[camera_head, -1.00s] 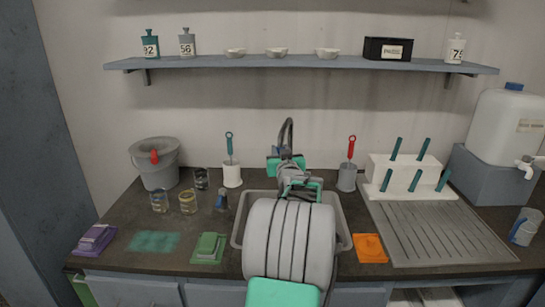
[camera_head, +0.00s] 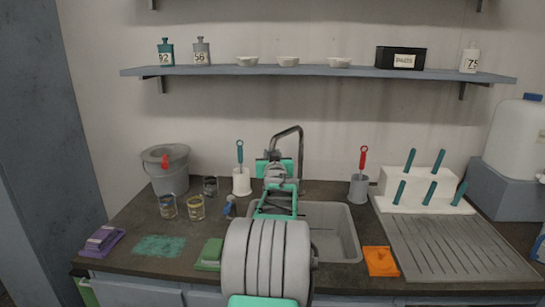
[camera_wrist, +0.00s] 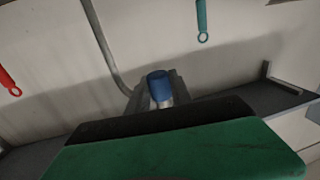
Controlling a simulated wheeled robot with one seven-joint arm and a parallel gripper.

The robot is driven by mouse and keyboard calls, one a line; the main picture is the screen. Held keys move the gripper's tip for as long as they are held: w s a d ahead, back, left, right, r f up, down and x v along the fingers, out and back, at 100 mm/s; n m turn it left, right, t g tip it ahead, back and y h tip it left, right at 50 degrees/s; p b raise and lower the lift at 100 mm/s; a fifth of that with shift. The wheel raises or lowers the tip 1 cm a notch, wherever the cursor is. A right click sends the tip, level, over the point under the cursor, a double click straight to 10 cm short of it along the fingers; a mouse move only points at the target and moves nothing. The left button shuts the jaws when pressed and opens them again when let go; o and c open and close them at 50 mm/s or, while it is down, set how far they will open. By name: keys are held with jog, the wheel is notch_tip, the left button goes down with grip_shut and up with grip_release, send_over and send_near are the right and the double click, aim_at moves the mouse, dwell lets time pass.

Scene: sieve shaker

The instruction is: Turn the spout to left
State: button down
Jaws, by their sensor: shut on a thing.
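The grey spout (camera_head: 286,131) arches behind the sink, with its upright pipe to the right and its free end reaching left and down to my gripper. My gripper (camera_head: 271,157) is shut on the spout near its end, left of the upright pipe. My arm hides part of the tap's base. In the wrist view, a blue end piece (camera_wrist: 159,85) lies between the two fingers of my gripper (camera_wrist: 158,98), and the spout's grey pipe (camera_wrist: 101,40) rises to the upper left.
The sink (camera_head: 345,232) is partly hidden by my arm. A grey bucket (camera_head: 166,175), glasses (camera_head: 196,209) and a white brush holder (camera_head: 241,182) stand to the left. A grey brush pot (camera_head: 358,190) and white rack (camera_head: 425,188) stand to the right. A shelf (camera_head: 220,71) runs above.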

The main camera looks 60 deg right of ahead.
jog(key=shift+r, duration=0.1)
jog(key=c, duration=1.2)
grip_release()
jog(key=shift+w, duration=0.1)
jog(key=shift+o, duration=0.2)
jog(key=v, duration=0.8)
jog(key=shift+b, duration=0.35)
jog(key=shift+w, duration=0.1)
